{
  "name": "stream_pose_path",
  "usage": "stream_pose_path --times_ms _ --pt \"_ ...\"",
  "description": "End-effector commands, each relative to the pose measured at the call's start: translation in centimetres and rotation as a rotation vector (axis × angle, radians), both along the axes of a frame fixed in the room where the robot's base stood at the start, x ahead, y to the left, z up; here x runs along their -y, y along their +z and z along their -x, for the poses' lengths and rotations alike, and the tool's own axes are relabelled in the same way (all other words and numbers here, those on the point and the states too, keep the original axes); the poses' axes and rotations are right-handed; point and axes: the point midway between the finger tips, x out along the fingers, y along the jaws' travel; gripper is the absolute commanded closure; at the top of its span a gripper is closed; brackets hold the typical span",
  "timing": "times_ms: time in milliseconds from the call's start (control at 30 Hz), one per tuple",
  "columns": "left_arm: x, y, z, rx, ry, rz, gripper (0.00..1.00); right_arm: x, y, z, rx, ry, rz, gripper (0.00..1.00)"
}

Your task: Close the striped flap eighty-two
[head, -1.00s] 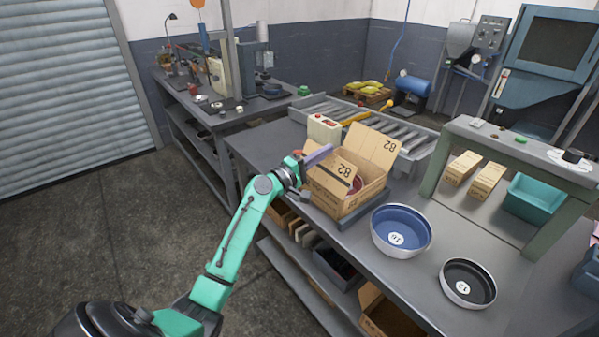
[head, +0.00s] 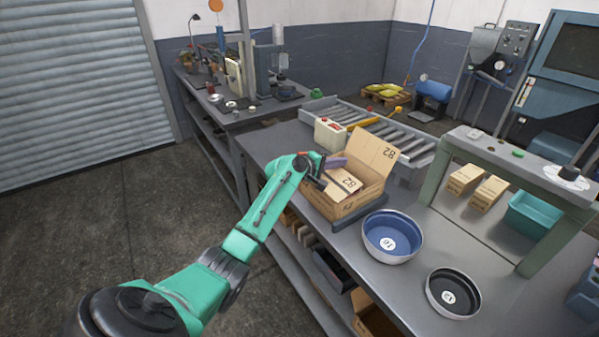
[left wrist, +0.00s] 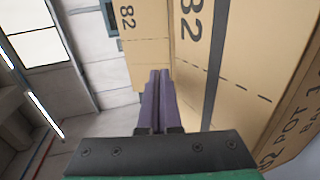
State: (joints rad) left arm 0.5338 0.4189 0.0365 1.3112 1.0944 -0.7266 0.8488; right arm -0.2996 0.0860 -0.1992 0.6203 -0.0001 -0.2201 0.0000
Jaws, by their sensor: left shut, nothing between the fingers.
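An open cardboard box (head: 345,210) stands on the grey bench. Its left-hand flap (head: 347,181), marked 82 with a dark stripe, leans over the opening. A second flap marked 82 (head: 373,153) stands up at the back. My left gripper (head: 336,162) is at the box's left rear, by the striped flap; its purple fingers are shut and empty. In the left wrist view the shut fingers (left wrist: 158,76) point between cardboard with a dark stripe (left wrist: 213,60) and another 82 panel (left wrist: 146,40). Whether they touch the flap I cannot tell. My right gripper is out of view.
A blue pan (head: 392,237) and a black pan (head: 453,292) stand right of the box. A green-legged stand (head: 520,165) is at the right. Open floor lies left.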

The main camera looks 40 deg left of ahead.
Motion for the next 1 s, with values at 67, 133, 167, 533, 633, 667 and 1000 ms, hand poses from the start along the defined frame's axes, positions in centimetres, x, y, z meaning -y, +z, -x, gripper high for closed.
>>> stream_pose_path --times_ms 67,133,167,533,633,667,1000 --pt "0.1 0.0 -0.2 0.001 0.001 0.001 1.0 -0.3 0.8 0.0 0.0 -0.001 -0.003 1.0" --pt "0.1 -0.3 -0.4 -0.019 0.0 -0.01 1.0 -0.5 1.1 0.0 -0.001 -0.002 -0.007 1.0" --pt "0.2 -0.5 -0.4 -0.034 -0.001 -0.014 1.0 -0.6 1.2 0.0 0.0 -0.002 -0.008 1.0" --pt "0.2 -1.6 -0.6 -0.121 -0.001 -0.044 1.0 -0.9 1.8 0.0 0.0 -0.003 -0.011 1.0" --pt "0.3 -1.6 -0.6 -0.124 -0.001 -0.044 1.0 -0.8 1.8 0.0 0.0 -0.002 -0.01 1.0" --pt "0.3 -1.7 -0.6 -0.124 -0.001 -0.044 1.0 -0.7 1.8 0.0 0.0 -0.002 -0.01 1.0" --pt "0.2 -1.5 -0.6 -0.124 -0.001 -0.044 1.0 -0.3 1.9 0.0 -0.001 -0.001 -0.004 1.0"
